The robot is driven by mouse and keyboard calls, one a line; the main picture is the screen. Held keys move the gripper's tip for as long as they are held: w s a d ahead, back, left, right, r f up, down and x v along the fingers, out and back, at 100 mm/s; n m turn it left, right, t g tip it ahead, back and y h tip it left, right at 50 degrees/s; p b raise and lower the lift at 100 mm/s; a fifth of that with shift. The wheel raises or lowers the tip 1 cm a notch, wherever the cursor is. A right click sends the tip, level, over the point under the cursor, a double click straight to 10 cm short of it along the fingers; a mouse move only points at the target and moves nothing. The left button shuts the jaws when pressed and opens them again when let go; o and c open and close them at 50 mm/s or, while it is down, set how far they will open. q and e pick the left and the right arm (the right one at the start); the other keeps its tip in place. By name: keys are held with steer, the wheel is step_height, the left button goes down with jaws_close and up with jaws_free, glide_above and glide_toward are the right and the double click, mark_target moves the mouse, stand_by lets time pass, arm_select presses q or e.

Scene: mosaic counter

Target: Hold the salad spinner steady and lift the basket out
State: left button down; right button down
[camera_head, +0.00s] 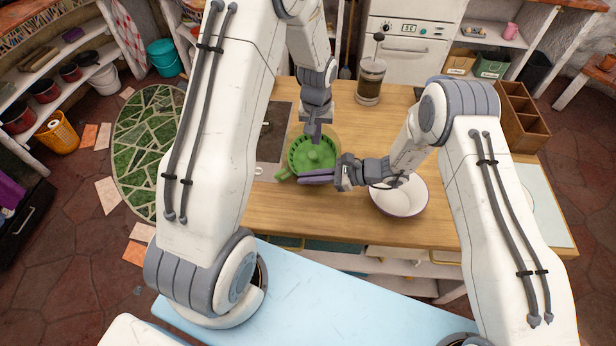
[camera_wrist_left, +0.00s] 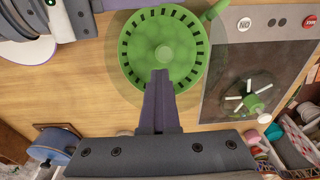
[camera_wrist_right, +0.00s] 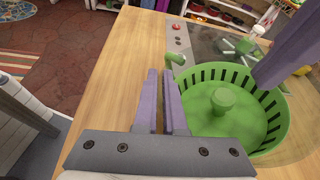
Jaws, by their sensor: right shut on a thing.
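The salad spinner stands on the wooden counter, its green slotted basket (camera_head: 316,154) inside a clear bowl. A green handle (camera_head: 284,174) sticks out from the bowl. My right gripper (camera_head: 303,178) lies along the bowl's near side, and its purple fingers (camera_wrist_right: 163,72) are shut on the spinner at the handle; the exact contact is hard to see. My left gripper (camera_head: 315,138) points down over the basket, its purple fingers together and empty (camera_wrist_left: 160,72). The basket's central green knob (camera_wrist_right: 223,98) shows in the right wrist view, apart from the left fingers.
A white bowl (camera_head: 402,197) stands right of the spinner, under my right arm. A grey panel (camera_wrist_left: 225,100) beside the spinner carries a clear lid with a green knob (camera_wrist_left: 250,97). A French press (camera_head: 370,82) and a wooden divided box (camera_head: 522,115) stand farther back.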

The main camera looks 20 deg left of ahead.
mark_target(315, 158)
arm_select(q)
steer(key=shift+f, duration=0.7)
arm_select(e)
steer(key=shift+f, duration=0.1)
arm_select(q)
steer(key=c, duration=1.1)
jaws_free()
steer(key=r, duration=0.4)
steer(key=s+r, duration=0.1)
steer(key=r, duration=0.7)
steer(key=shift+s+d, duration=0.2)
steer(key=shift+s, duration=0.05)
